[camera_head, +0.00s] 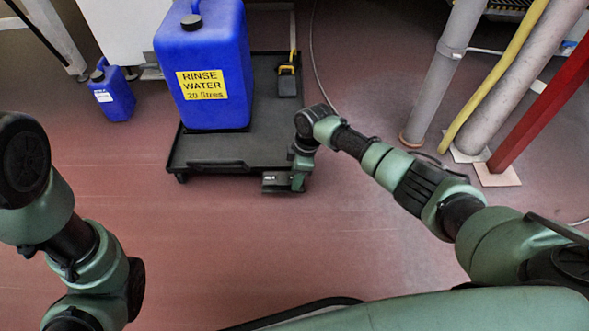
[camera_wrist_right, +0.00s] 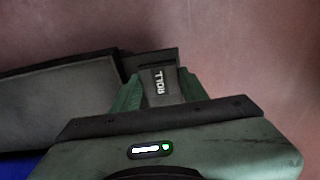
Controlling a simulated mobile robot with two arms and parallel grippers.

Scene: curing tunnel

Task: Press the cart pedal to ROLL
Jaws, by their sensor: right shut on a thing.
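The cart (camera_head: 262,132) is a low black platform on the floor in the middle of the head view. A small dark pedal (camera_head: 275,183) sticks out at its front right corner. In the right wrist view the pedal (camera_wrist_right: 158,83) shows the white word ROLL. My right gripper (camera_head: 299,181) reaches down at the pedal. In the right wrist view my right gripper's green fingers (camera_wrist_right: 160,92) are on both sides of the pedal, shut on it. The pedal's tilt is hard to tell. My left arm is at the left edge, its gripper out of view.
A big blue rinse water can (camera_head: 205,65) stands on the cart, with a yellow-and-black item (camera_head: 287,80) at its right. A small blue can (camera_head: 113,93) is on the floor at left. Pipes (camera_head: 440,75) and a red post (camera_head: 535,95) stand at right. The front floor is clear.

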